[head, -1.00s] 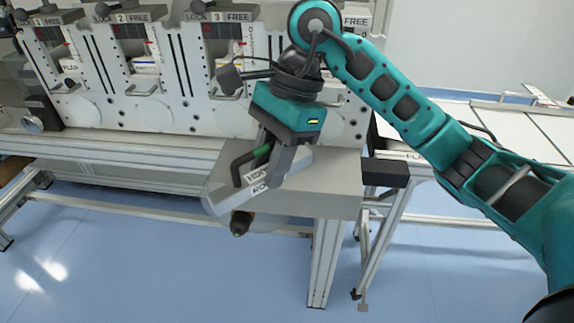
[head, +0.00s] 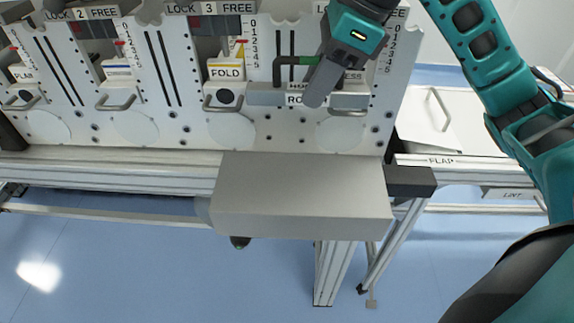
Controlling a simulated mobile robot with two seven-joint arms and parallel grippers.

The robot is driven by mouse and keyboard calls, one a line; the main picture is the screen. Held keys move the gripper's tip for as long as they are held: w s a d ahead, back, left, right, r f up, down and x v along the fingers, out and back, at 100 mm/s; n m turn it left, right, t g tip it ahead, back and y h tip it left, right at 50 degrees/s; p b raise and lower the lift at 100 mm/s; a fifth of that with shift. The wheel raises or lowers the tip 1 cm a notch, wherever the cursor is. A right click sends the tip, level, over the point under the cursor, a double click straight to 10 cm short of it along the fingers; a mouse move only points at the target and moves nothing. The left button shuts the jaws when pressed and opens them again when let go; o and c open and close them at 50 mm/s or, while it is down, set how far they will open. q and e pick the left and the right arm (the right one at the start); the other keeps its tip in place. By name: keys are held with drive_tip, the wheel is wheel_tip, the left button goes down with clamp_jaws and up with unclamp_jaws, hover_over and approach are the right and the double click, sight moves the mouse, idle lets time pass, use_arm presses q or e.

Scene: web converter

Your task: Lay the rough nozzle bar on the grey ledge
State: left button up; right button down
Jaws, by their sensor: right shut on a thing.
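The rough nozzle bar (head: 265,95) is a light grey bar with a partly hidden label starting "RO" and a dark bent handle with a green section. My right gripper (head: 317,82) is shut on it, and one grey finger covers the middle of the bar. The bar is roughly level in front of the rightmost white panel; I cannot tell whether it touches the panel. The grey ledge (head: 300,200) is a plain block projecting below the panel, and its top is bare. The bar is apart from the ledge, above it in the picture. My left gripper is not in view.
A dark block (head: 410,181) adjoins the ledge's right end. Blue floor is open in front.

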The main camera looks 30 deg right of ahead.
drive_tip(key=shift+w+f, duration=0.15)
drive_tip(key=shift+w, duration=0.05)
drive_tip(key=b, duration=0.2)
hover_over(300, 189)
drive_tip(key=d, duration=0.1)
drive_tip(key=f, duration=1)
drive_tip(key=s+f, duration=0.1)
drive_tip(key=f, duration=0.4)
drive_tip(key=shift+d, duration=0.15)
drive_tip(key=shift+w+f, duration=0.1)
drive_tip(key=shift+f, duration=2.15)
drive_tip(key=c, duration=1.4)
unclamp_jaws()
drive_tip(key=shift+f+b, duration=0.2)
drive_tip(key=shift+b, duration=0.15)
drive_tip(key=o, duration=0.5)
drive_tip(key=shift+r, duration=0.1)
